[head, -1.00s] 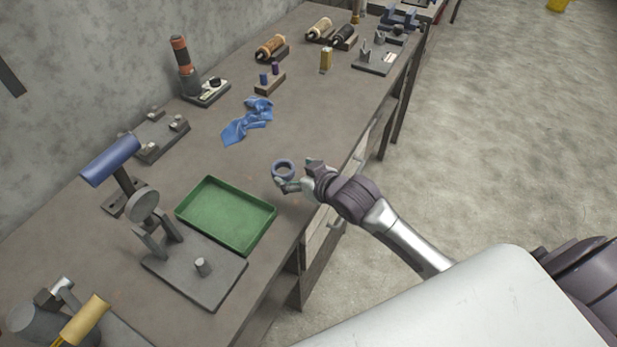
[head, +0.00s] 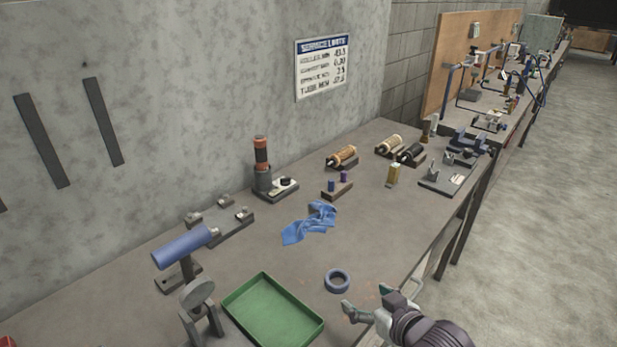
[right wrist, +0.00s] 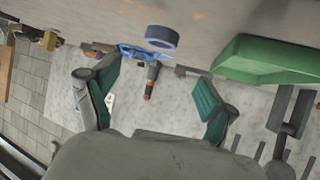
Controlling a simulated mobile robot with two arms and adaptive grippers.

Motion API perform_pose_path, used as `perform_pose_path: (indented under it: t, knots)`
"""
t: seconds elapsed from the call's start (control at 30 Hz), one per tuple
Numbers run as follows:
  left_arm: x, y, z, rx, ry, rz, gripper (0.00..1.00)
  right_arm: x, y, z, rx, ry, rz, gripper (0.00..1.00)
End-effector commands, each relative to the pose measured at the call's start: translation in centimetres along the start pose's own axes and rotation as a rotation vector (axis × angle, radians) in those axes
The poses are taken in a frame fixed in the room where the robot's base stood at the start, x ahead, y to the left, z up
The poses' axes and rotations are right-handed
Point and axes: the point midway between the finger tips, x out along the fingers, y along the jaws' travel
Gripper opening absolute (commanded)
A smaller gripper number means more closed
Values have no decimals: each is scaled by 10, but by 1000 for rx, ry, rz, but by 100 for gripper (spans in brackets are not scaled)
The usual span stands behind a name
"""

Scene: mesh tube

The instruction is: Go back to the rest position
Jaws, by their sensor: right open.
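My right gripper (head: 368,301) is at the table's front edge in the head view, open and empty. A blue ring (head: 337,290) lies flat on the table, just left of and beyond the fingers, with a small gap between them. In the right wrist view my open fingers (right wrist: 157,95) have nothing between them close by, and the blue ring (right wrist: 161,38) shows beyond them. My left gripper is in no view.
A green tray (head: 230,302) sits left of the ring. Behind are a blue cloth (head: 310,222), a blue roller on a stand (head: 182,246) and several small fixtures along the wall. Open floor (head: 540,260) lies to the right of the workbench (head: 385,225).

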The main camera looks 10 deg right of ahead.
Motion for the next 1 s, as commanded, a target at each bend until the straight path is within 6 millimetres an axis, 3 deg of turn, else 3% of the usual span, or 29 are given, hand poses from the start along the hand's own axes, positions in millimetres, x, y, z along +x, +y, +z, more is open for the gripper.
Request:
perform_pose_path:
  t: [0.07, 0.17, 0.4, 0.77, 1.0]
  knots:
    - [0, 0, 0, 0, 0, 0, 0, -4, -4, 10, 5, -32, 5, 84]
    - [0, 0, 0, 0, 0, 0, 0, -17, -14, 41, 12, -136, 24, 84]
    - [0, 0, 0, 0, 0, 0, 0, -69, -33, 117, 28, -435, 74, 84]
    - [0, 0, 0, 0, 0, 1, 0, -147, -54, 184, 67, -768, 93, 84]
    - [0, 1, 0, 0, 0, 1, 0, -103, -51, 231, 61, -791, 88, 84]
